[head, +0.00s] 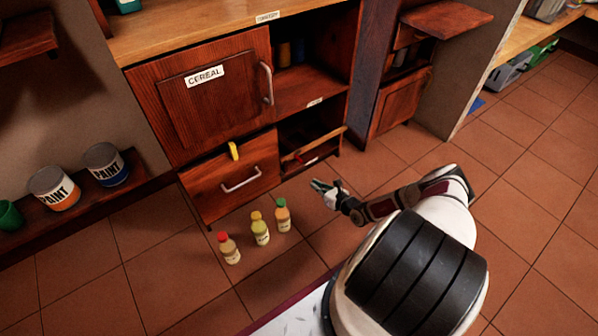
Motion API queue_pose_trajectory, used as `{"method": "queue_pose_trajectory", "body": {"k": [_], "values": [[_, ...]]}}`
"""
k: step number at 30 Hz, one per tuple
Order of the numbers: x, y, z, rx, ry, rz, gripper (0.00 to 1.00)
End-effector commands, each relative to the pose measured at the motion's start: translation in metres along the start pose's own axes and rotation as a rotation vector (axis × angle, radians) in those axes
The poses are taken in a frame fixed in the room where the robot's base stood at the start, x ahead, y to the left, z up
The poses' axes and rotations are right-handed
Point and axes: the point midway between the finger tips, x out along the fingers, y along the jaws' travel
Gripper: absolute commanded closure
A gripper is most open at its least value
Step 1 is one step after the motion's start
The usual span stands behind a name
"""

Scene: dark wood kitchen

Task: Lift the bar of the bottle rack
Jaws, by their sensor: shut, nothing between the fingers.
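The bottle rack looks to be the low open compartment at the right of the cabinet. A wooden bar (318,144) runs across its front, with a small red piece just below it. My gripper (318,184) is in front of and below the bar, apart from it, over the floor. It is shut and empty. Three small bottles stand upright on the floor left of my gripper: a red-capped one (229,248), a yellow-capped one (260,229) and a green-capped one (282,216). The rack's inside is dark and mostly hidden.
A drawer (232,184) with a metal handle and a yellow item on its top edge is left of the rack. The cereal door (205,100) is above it. Paint cans (54,188) stand on a low shelf at left. Tiled floor right of my arm is clear.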

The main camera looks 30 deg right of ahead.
Motion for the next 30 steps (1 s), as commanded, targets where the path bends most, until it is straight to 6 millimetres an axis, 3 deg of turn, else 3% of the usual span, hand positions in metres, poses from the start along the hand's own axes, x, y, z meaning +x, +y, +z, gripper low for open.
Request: {"method": "queue_pose_trajectory", "body": {"k": [14, 30], "values": [[0.005, 0.0, -0.003, 0.005, -0.001, -0.004, 1.0], [0.089, -0.001, -0.005, 0.004, 0.0, -0.004, 1.0]]}}
